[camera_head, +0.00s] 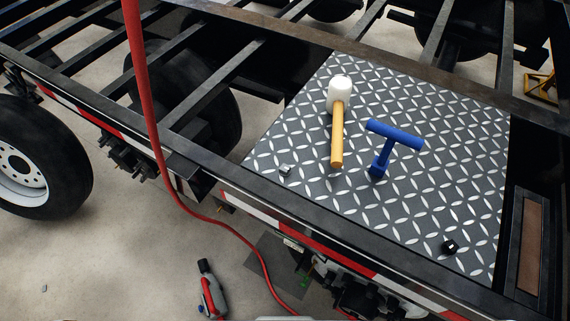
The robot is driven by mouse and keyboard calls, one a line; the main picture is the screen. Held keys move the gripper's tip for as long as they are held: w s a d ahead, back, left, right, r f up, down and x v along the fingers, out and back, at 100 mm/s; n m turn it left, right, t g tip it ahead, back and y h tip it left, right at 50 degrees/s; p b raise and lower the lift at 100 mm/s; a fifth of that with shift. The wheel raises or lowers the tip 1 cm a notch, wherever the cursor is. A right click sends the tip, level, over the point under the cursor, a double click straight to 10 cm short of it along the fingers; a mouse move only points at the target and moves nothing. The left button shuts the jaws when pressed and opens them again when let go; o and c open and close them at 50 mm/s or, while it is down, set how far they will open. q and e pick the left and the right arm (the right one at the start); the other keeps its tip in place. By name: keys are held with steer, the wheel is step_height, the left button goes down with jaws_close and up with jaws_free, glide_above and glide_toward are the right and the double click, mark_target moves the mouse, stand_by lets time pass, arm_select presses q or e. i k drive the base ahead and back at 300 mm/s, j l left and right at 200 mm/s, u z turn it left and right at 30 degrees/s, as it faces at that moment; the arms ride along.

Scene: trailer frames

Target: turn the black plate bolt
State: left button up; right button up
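A small black bolt (449,247) sits on the diamond-patterned metal plate (470,130), near the plate's front right corner. A small silver bolt (285,170) sits near the plate's left front edge. A blue T-shaped tool (395,134) is on the plate between the two bolts, its crossbar raised and its socket end towards the front. It is apart from both bolts. Neither of my grippers shows in the head view.
A mallet (337,130) with a white head and yellow handle lies on the plate. The plate rests on a dark trailer frame (200,165). A red hose (147,95) hangs at the left. A red and grey tool (210,291) is on the floor. A tyre (70,165) stands left.

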mark_target(450, 248)
steer(key=k+z, duration=0.2)
steer(key=z, duration=1.3)
steer(key=k+u, duration=0.1)
